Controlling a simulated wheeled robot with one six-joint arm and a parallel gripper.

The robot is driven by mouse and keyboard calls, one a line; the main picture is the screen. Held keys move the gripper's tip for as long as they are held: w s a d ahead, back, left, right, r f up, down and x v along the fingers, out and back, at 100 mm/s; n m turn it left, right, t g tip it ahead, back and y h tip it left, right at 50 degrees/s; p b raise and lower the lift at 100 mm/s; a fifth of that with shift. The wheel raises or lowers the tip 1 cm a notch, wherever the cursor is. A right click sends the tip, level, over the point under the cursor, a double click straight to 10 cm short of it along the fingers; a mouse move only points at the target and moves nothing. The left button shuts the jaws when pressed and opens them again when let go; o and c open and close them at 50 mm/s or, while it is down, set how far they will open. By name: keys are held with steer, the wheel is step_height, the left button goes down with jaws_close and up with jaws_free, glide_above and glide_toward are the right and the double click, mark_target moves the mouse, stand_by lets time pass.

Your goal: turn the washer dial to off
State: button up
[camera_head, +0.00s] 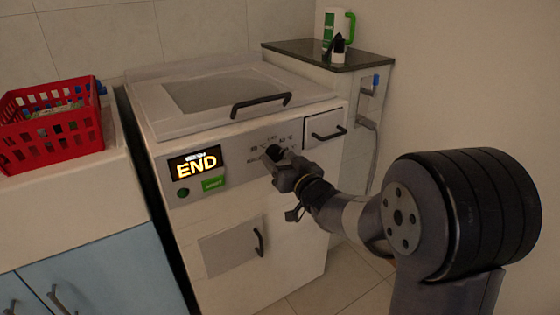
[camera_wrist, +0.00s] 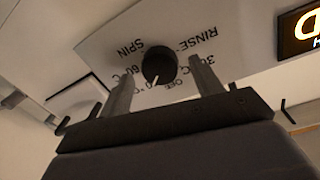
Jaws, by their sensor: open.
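The washer (camera_head: 215,215) is a white machine with a lit "END" display on its front panel. Its dial (camera_wrist: 158,66) is a round black knob with a white mark, seen upside down in the wrist view among labels for SPIN, RINSE, OFF and temperatures. The mark points down in that picture, towards a partly hidden temperature label, with OFF just to its right. My gripper (camera_wrist: 161,72) is open, one finger on each side of the dial; I cannot tell whether they touch it. In the head view my gripper (camera_head: 281,166) is at the panel and largely covers the dial.
A green button (camera_head: 214,183) sits below the display. A small drawer (camera_head: 323,127) is right of the dial. A red basket (camera_head: 50,125) stands on the left counter. A green-and-white jug (camera_head: 335,28) stands on the dark-topped cabinet. Open floor lies in front.

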steer(key=shift+w+a, duration=0.3)
steer(key=shift+w, duration=0.1)
steer(key=c, duration=1)
